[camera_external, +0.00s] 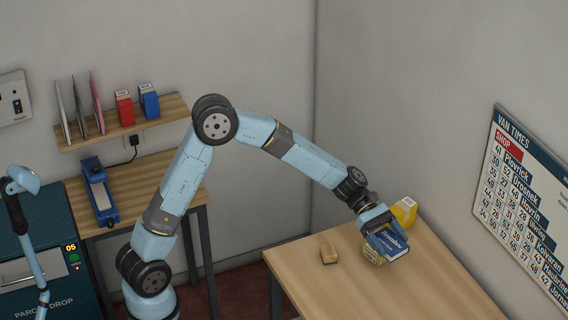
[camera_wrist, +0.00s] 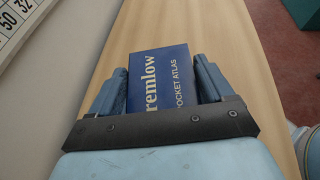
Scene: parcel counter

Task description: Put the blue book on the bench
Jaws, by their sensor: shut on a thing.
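The blue book (camera_external: 397,246), marked as a pocket atlas, is between the fingers of my gripper (camera_external: 379,234) at the far end of the right-hand wooden bench (camera_external: 436,286). In the wrist view the book (camera_wrist: 160,95) lies between both fingers of my gripper (camera_wrist: 160,85), cover facing the camera. The gripper is shut on it. Wooden top (camera_wrist: 225,35) shows behind the book. I cannot tell whether the book touches the bench.
A yellow box (camera_external: 404,211) stands just behind the book. A yellowish patterned item (camera_external: 373,256) is close to its left, partly hidden. A small tan block (camera_external: 329,253) lies farther left. The bench's near part is clear. A board (camera_external: 520,200) hangs right.

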